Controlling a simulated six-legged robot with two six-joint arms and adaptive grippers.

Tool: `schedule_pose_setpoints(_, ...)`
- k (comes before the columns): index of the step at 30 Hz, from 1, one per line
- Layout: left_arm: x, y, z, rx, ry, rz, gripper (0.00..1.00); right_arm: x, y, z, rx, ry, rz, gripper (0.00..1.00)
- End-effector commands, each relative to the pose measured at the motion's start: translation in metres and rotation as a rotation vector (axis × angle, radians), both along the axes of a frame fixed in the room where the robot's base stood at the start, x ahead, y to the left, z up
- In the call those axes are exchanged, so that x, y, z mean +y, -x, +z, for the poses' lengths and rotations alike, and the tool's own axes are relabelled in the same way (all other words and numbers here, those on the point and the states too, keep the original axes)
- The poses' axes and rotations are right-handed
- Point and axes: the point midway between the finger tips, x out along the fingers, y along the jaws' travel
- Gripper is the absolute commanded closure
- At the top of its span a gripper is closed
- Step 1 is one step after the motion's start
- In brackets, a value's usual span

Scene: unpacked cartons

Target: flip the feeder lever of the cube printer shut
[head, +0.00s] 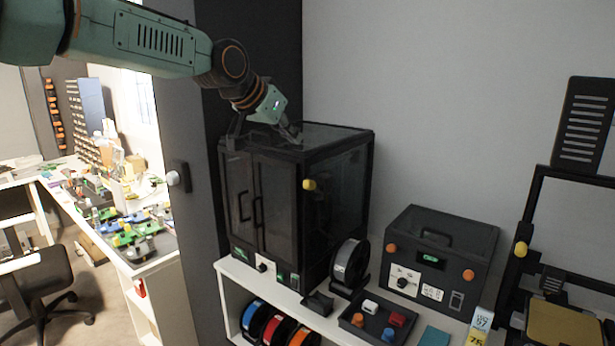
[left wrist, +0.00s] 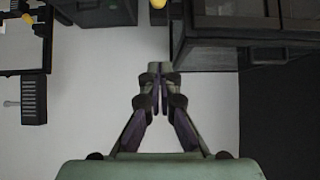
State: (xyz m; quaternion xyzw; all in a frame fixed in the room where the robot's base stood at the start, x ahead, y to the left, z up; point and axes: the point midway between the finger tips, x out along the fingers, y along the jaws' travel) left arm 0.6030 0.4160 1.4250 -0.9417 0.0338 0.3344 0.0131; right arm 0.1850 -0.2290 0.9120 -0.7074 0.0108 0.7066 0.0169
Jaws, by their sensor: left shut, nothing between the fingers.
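The cube printer (head: 285,205), a black box with dark glass doors, stands on the white shelf in the middle of the head view. A yellow knob (head: 309,184) sits at its front right edge, seemingly the feeder lever's end; the lever's position cannot be told. A yellow knob also shows at the top edge of the left wrist view (left wrist: 157,4). My right gripper is not in view.
A spool (head: 350,265), a tray of small blocks (head: 350,318) and a dark box with orange knobs (head: 440,255) stand right of the printer. An open-frame printer (head: 535,200) is at far right. A dark pillar (head: 250,50) rises behind. The wall area above the box is clear.

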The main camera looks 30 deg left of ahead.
Motion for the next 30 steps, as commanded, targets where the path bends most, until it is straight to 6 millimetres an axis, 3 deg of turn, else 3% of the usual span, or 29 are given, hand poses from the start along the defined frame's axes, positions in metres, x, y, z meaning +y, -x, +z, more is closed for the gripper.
schedule_pose_setpoints(1,0.0,-0.002,-0.008,0.0,-0.002,0.0,1.0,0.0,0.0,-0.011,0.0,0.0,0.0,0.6)
schedule_pose_setpoints(7,-0.004,-0.01,-0.014,-0.002,-0.002,-0.005,1.0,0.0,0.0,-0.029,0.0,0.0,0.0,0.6)
schedule_pose_setpoints(12,-0.005,-0.032,-0.027,0.003,-0.001,-0.005,1.0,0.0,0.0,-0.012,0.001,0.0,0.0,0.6)
schedule_pose_setpoints(22,-0.008,-0.07,-0.058,0.001,-0.001,-0.005,1.0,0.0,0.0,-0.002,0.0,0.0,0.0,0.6)
schedule_pose_setpoints(30,-0.007,-0.053,-0.087,-0.001,0.002,-0.005,1.0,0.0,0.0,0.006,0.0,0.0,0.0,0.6)
